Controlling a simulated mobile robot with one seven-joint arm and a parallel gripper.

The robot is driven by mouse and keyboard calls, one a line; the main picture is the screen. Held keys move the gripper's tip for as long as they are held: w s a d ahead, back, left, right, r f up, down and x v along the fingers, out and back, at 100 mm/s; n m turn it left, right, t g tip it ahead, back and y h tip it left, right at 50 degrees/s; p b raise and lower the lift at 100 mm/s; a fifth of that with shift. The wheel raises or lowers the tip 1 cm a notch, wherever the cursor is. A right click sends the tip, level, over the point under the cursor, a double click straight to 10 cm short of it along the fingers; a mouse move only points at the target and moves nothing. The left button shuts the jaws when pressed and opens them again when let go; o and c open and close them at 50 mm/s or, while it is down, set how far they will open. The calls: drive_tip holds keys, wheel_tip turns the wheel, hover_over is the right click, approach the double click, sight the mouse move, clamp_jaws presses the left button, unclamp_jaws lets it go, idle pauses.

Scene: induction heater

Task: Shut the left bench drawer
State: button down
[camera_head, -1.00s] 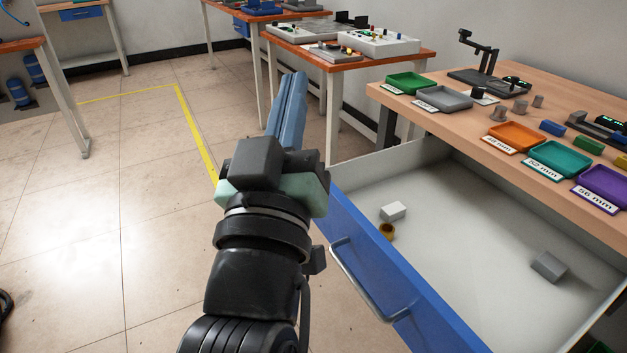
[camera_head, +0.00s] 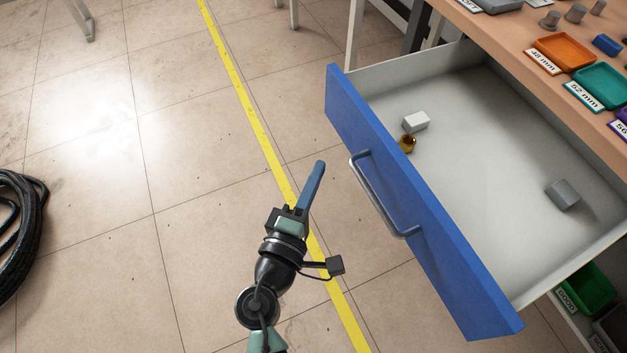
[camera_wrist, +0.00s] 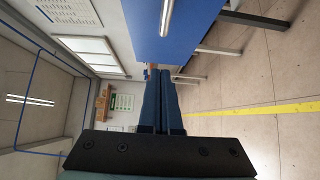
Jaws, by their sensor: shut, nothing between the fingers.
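The bench drawer (camera_head: 425,215) is pulled well out, with a blue front and a grey metal bar handle (camera_head: 378,196). Inside it lie a white block (camera_head: 415,122), a small brass ring-like piece (camera_head: 407,144) and a grey block (camera_head: 563,194). My gripper (camera_head: 319,168) is shut and empty, in front of the drawer and left of the handle, apart from it. In the wrist view my blue fingers (camera_wrist: 164,75) are together, and the blue drawer front (camera_wrist: 190,40) with its handle (camera_wrist: 167,16) shows above them.
The wooden bench top (camera_head: 510,40) carries an orange tray (camera_head: 565,52), a teal tray (camera_head: 600,86) and small cylinders. A green bin (camera_head: 585,290) sits below. A black cable coil (camera_head: 18,225) lies at the left. The floor along the yellow line (camera_head: 235,85) is clear.

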sight(354, 129)
drive_tip(key=w+d, duration=0.2)
drive_tip(key=w, duration=0.1)
drive_tip(key=w+d, duration=0.3)
drive_tip(key=shift+w+d, duration=0.2)
drive_tip(key=shift+d, duration=0.35)
drive_tip(key=shift+d, duration=0.1)
